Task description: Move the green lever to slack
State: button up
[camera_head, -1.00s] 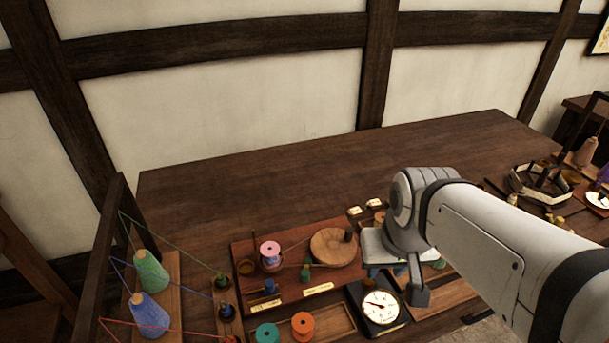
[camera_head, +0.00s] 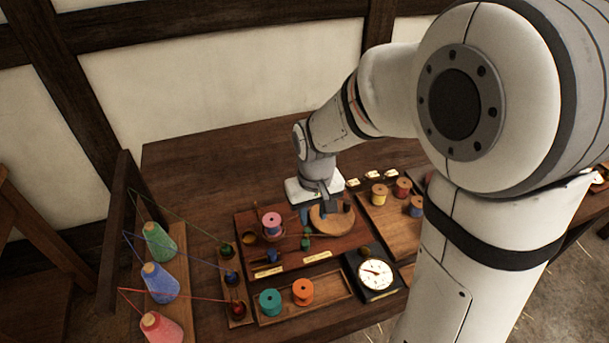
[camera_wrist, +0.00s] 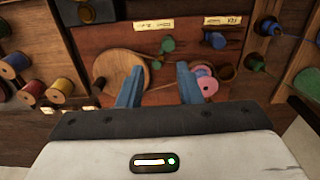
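The green lever (camera_head: 305,243) is a small knobbed peg on a dark red-brown wooden panel (camera_head: 350,240), right of a blue lever (camera_head: 272,255). In the wrist view the green lever (camera_wrist: 167,45) shows beyond my fingertips, near a pale label plate, with the blue lever (camera_wrist: 216,40) to its right. My gripper (camera_head: 318,213) hovers over the back part of the panel, near the round wooden disc (camera_head: 326,224). The wrist view shows my gripper (camera_wrist: 158,80) open, its blue fingers apart with nothing held between them. The lever labels are too small to read surely.
A pink spool (camera_head: 271,219) stands on the panel near my gripper. A white dial gauge (camera_head: 376,274) sits right of a tray (camera_head: 335,295) with teal and orange spools. Thread cones (camera_head: 160,282) stand at left, strung with threads. The table behind the panel is clear.

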aim_at(306, 242)
jog(key=f+b, duration=0.2)
jog(key=f, duration=0.2)
jog(key=a+f+b, duration=0.1)
jog(key=f+b, duration=0.2)
jog(key=f, duration=0.1)
jog(key=f+b, duration=0.3)
jog(key=f, duration=0.1)
jog(key=shift+w+a+f, duration=0.3)
jog(key=shift+w+a, duration=0.05)
jog(key=shift+w, duration=0.05)
jog(key=shift+w+d, duration=0.1)
jog(key=shift+d, duration=1.2)
jog(key=shift+w+d, duration=0.25)
jog(key=shift+d, duration=0.25)
jog(key=shift+w+d, duration=0.25)
jog(key=shift+d, duration=0.2)
jog(key=shift+w+d, duration=0.35)
jog(key=shift+s+a, duration=0.15)
jog(key=shift+a, duration=0.05)
